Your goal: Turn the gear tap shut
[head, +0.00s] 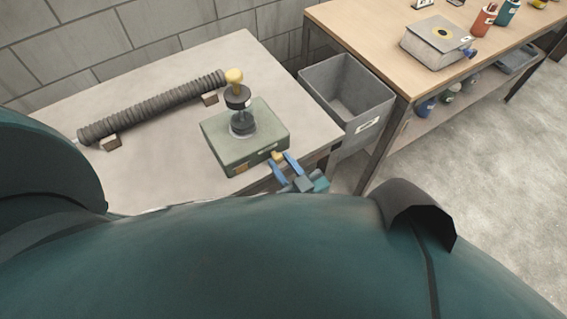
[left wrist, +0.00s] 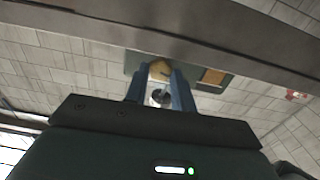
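The green gear box (head: 222,153) sits near the front right corner of the pale table, with a dark round stack and yellow knob (head: 234,76) on top. A small yellow tap (head: 277,156) is at its front lower edge. My left gripper (head: 279,158) reaches it from the front, with one blue finger on each side. In the left wrist view the yellow tap (left wrist: 160,70) fills most of the gap between the fingertips, above a round metal part (left wrist: 160,98). Whether the fingers press on it, I cannot tell. My right gripper is not in view.
A dark ribbed tube (head: 150,107) lies on small wooden blocks at the table's back left. A grey bin (head: 345,92) stands right of the table. Beyond it is a wooden bench (head: 372,30) with a metal box (head: 436,44). The table's front left is clear.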

